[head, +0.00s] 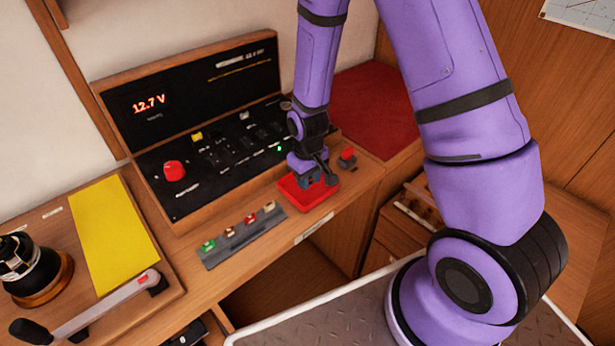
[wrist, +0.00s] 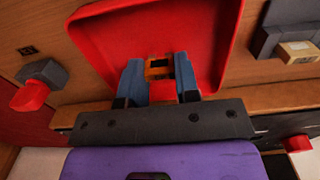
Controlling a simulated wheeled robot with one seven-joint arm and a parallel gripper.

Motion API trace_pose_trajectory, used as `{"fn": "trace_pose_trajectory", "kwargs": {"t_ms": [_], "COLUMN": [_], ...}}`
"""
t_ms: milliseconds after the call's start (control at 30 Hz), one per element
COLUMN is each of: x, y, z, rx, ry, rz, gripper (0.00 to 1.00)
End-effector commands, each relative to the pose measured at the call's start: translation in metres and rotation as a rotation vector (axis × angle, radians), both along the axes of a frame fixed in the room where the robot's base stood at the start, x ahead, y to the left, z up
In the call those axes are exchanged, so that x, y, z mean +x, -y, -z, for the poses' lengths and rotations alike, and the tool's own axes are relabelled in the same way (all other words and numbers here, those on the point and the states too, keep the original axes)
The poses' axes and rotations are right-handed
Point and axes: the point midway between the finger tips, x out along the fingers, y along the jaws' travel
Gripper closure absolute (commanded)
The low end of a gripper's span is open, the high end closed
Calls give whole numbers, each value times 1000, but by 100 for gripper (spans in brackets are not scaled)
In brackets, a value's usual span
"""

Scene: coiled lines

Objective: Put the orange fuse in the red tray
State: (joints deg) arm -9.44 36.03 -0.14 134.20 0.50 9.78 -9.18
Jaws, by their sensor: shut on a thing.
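The red tray (head: 322,196) sits on the wooden counter, below the right end of the black panel. It fills the upper middle of the wrist view (wrist: 222,22). My gripper (head: 313,180) is over the tray, pointing down. In the wrist view my gripper (wrist: 158,72) is shut on the orange fuse (wrist: 158,73), which shows a dark middle between the two blue-grey fingers. The red tray floor is behind the fuse. I cannot tell whether the fuse touches the floor. In the head view the fuse is hidden by my gripper.
A grey fuse rack (head: 240,236) with several coloured fuses stands left of the tray. A red knob on a dark base (head: 347,157) is close to the tray's right. The black panel (head: 205,150) rises behind. A yellow sheet (head: 112,232) lies at left.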

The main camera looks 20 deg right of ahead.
Motion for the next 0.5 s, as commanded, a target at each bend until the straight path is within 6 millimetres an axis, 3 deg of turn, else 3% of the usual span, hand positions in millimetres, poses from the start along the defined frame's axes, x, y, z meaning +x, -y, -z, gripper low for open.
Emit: {"fn": "trace_pose_trajectory", "kwargs": {"t_ms": [67,100,200,500], "x": [0,0,0,0], "y": [0,0,0,0], "z": [2,2,2,0], "rx": [0,0,0,0], "ry": [-1,0,0,1], "rz": [0,0,0,0], "gripper": [92,64,45,45]}}
